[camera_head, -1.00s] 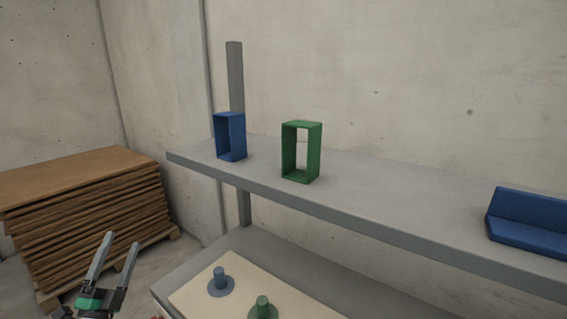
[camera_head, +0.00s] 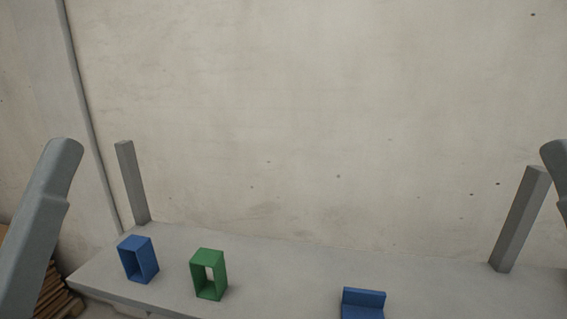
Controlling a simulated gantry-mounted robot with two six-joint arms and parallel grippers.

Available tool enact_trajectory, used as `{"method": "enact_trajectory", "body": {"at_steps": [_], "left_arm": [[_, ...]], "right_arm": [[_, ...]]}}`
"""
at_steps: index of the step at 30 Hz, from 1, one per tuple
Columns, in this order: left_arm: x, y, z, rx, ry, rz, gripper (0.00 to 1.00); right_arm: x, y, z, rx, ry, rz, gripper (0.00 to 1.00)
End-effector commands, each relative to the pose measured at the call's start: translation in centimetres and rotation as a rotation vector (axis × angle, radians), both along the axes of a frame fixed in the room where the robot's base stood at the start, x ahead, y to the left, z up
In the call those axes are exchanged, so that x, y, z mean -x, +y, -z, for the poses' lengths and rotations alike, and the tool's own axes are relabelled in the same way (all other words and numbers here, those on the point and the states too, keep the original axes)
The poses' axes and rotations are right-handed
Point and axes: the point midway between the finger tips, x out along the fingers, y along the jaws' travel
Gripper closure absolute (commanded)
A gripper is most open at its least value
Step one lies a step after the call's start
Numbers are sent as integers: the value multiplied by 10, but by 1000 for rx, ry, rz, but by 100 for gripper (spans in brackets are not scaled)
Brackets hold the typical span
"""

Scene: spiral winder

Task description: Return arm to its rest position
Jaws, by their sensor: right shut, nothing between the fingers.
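A grey link of my left arm (camera_head: 38,225) stands raised and tilted at the left edge. No fingers of my left gripper show, and nothing is seen held there.
A grey shelf (camera_head: 270,270) runs along the bottom. On it stand an open blue frame (camera_head: 138,260), an open green frame (camera_head: 208,274) and a blue L-shaped block (camera_head: 363,303). Grey posts (camera_head: 131,182) (camera_head: 520,220) rise at both ends. Brown boards (camera_head: 57,294) lie lower left.

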Motion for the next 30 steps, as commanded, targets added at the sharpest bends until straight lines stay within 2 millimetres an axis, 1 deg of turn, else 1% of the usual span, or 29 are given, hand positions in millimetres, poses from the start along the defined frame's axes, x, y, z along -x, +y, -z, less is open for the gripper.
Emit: {"method": "enact_trajectory", "body": {"at_steps": [1,2,3,5,6,9,12,14,16,21,30], "left_arm": [[0,0,-53,0,0,-1,14],[0,0,-68,0,0,-1,14],[0,0,-87,-1,0,-2,14],[0,1,-117,-1,0,-2,14],[0,1,-135,0,1,-3,14],[-1,1,-174,-1,1,-4,14],[-1,1,-197,-1,1,-4,14],[-1,1,-204,-1,1,-4,14],[-1,1,-206,-1,1,-4,14],[-1,1,-203,-1,1,-4,14],[-1,1,-203,-1,1,-4,14]], "right_arm": [[0,0,-53,0,0,0,100],[0,0,-68,0,0,0,100],[0,0,-87,0,0,0,100],[0,0,-117,0,0,0,100],[0,0,-136,0,0,0,100],[0,0,-174,0,0,0,100],[0,0,-198,0,0,0,100],[0,0,-204,0,1,0,100],[0,0,-207,0,1,0,100],[0,0,-203,0,1,0,100],[0,0,-203,0,1,0,100]]}}
